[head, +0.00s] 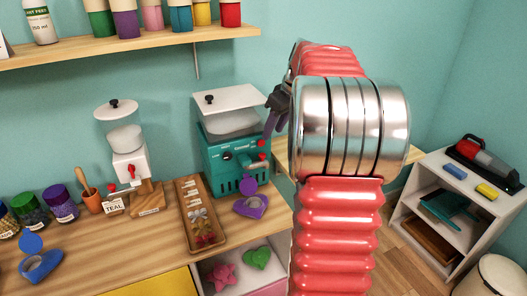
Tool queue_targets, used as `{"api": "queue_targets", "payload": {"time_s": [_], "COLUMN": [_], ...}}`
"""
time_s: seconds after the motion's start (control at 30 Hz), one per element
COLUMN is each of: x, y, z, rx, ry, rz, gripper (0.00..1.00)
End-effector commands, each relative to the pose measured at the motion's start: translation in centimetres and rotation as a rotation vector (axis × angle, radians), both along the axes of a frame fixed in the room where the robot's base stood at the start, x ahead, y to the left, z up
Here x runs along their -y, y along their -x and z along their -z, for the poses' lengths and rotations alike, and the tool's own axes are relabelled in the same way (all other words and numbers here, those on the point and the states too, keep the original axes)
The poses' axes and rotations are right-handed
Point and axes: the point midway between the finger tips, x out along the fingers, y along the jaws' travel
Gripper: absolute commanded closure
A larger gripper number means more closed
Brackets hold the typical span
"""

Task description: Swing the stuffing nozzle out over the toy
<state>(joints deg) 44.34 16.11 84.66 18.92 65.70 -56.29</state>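A teal machine (222,160) with a clear hopper (230,118) and a white lid stands at the back of the wooden counter; it looks like the stuffing machine. Red knobs (262,157) show on its right front. I cannot make out which part is the nozzle. A purple heart-shaped toy (252,207) lies on the counter in front of the machine, with a round purple piece (249,184) at its back edge. My gripper (272,105) is at the machine's upper right, partly hidden by my arm. Its finger opening and any contact are unclear.
A wooden tray (186,212) of small parts lies left of the purple toy. A white dispenser (130,165), several jars (61,203) and a blue toy (41,264) are further left. A shelf (150,43) with paints hangs above. A white shelf unit (455,185) stands right.

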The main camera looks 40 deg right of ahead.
Motion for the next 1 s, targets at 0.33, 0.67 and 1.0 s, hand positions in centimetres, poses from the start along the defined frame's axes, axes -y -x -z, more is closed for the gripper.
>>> {"api": "queue_targets", "payload": {"time_s": [0.33,0.67,1.0], "x": [-0.3,-0.4,-0.4], "y": [-2.0,-3.8,-4.3], "z": [5.1,9.4,10.5], "rx": [-0.002,-0.001,0.001], "ry": [-0.002,-0.002,0.000], "rz": [-0.001,0.001,0.001], "gripper": [0.62,0.62,0.62]}}
